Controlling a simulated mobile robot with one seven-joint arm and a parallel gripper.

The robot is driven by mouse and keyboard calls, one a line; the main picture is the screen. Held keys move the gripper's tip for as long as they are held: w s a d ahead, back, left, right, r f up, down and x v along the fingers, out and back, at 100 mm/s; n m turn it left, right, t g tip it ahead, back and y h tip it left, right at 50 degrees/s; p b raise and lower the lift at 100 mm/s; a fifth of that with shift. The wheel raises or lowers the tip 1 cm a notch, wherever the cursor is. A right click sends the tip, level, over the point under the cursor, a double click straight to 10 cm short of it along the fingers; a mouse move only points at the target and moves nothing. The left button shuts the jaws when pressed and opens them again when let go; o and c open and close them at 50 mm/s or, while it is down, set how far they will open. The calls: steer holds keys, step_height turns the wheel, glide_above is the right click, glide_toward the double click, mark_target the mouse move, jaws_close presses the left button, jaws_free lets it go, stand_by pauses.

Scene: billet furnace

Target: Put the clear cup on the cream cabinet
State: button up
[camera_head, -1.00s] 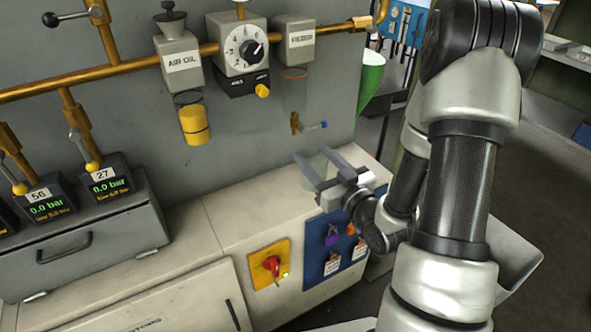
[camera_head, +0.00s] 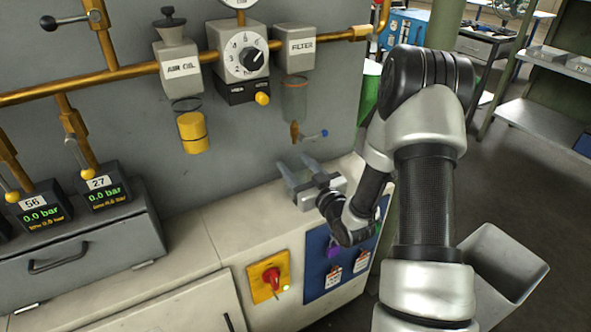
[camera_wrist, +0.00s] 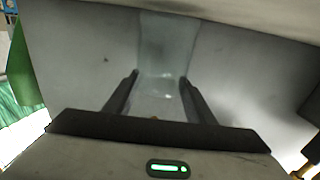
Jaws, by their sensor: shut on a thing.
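The clear cup (camera_wrist: 168,50) is see-through and pale, and stands out between the two dark fingers in the wrist view. The gripper is over the back right part of the cream cabinet (camera_head: 212,230), close to the grey panel. I cannot tell whether the cup's base touches the cabinet top.
The grey panel (camera_head: 330,70) rises behind, with a filter bowl (camera_head: 294,100) and small tap (camera_head: 300,132) hanging above my gripper. A grey drawer box (camera_head: 85,245) with gauges stands at the left. The cabinet top is clear between box and gripper. A grey bin (camera_head: 505,262) is at the right.

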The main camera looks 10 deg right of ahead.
steer(key=shift+w+f, duration=0.2)
steer(key=shift+f, duration=0.25)
steer(key=shift+r, duration=0.1)
steer(key=shift+f+b, duration=0.2)
steer(key=shift+b, duration=0.1)
steer(key=o, duration=1.5)
steer(key=shift+c, duration=0.2)
